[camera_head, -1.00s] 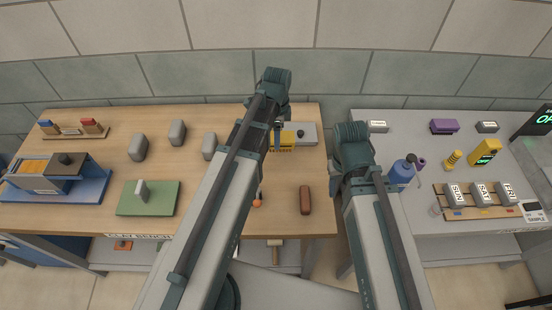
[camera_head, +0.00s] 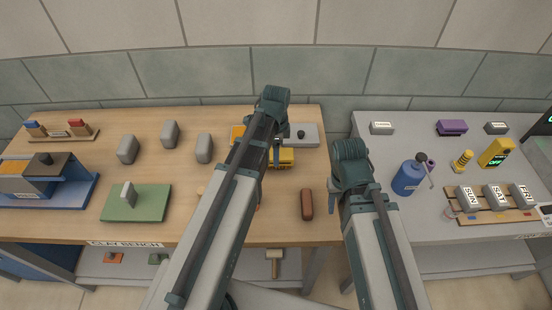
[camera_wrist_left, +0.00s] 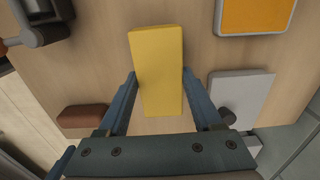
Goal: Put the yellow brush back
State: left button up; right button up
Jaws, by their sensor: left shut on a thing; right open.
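The yellow brush shows as a plain yellow block (camera_wrist_left: 157,70) in the left wrist view. My left gripper (camera_wrist_left: 158,84) is shut on it, with one finger along each side. In the head view the yellow brush (camera_head: 286,157) is partly hidden by my left arm, over the back right of the wooden bench. I cannot tell how high the brush is above the bench.
A grey plate with a dark knob (camera_head: 304,135) and a red-brown block (camera_head: 307,204) lie near the brush on the wooden bench (camera_head: 100,226). Grey blocks and a green board (camera_head: 150,210) are left. A blue bottle (camera_head: 408,177) stands on the grey table beyond a gap.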

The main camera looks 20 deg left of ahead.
pick_arm(q)
jog(key=shift+f, duration=0.65)
pick_arm(e)
jog(key=shift+f, duration=0.7)
pick_arm(q)
jog(key=shift+r, duration=0.1)
pick_arm(e)
jog(key=shift+r, duration=0.15)
pick_arm(q)
jog(key=o, duration=0.9)
jog(key=shift+f, duration=0.2)
pick_arm(e)
jog(key=shift+f, duration=0.2)
pick_arm(q)
jog(key=o, duration=0.5)
jog(key=shift+r, duration=0.1)
jog(key=shift+c, duration=0.2)
pick_arm(e)
jog(key=shift+r, duration=0.1)
